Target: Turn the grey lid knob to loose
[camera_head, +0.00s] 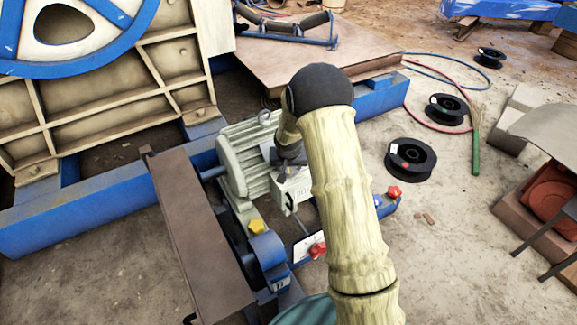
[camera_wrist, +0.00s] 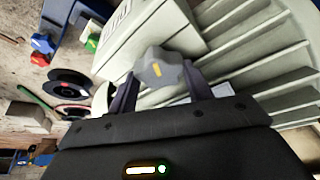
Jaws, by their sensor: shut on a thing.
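The grey lid knob (camera_wrist: 160,68) is a lobed knob with a short yellow mark, on the pale grey-green motor housing (camera_wrist: 225,40). In the wrist view it sits between the two dark fingers of my gripper (camera_wrist: 159,74), which are shut on it. The yellow mark runs nearly up and down in that view. In the head view my gripper (camera_head: 285,168) reaches down to the terminal box on the motor (camera_head: 246,160). There my gripper and arm hide most of the knob. A label with small lettering shows on the box, too small to read fully.
A yellow knob (camera_head: 257,226) and a red knob (camera_head: 317,250) are near the blue guard, and another red knob (camera_head: 394,192) is at right. Black spools (camera_head: 410,159) lie on the floor at right.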

